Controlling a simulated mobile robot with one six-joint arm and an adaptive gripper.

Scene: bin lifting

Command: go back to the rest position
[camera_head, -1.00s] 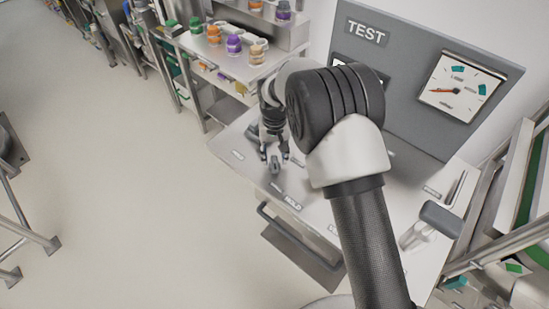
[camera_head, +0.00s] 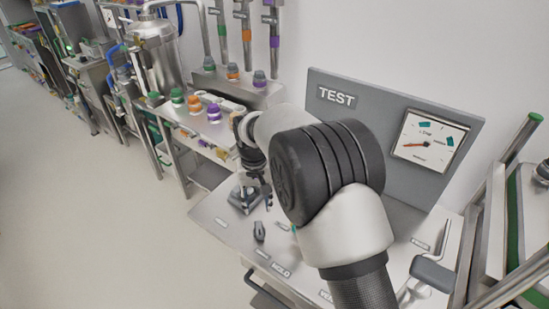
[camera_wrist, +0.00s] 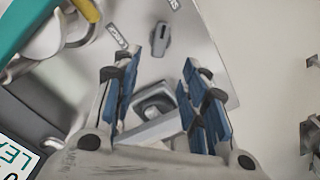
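My gripper (camera_head: 262,190) is above the steel worktop (camera_head: 232,240), behind a small dark knob-like piece (camera_head: 259,231) that lies on the worktop, apart from it. In the wrist view my gripper (camera_wrist: 157,75) has its blue-padded fingers spread wide, with nothing held between them. The knob-like piece also shows in the wrist view (camera_wrist: 160,40), beyond the fingertips. A grey block-like fixture (camera_head: 243,198) stands on the worktop by the gripper. My arm covers part of the worktop's middle.
A grey TEST panel (camera_head: 385,150) with a dial gauge (camera_head: 428,141) stands at the back right. A lever with a dark grey handle (camera_head: 434,273) is at the worktop's right. A shelf with coloured caps (camera_head: 195,105) is at the left. The floor (camera_head: 90,210) at left is clear.

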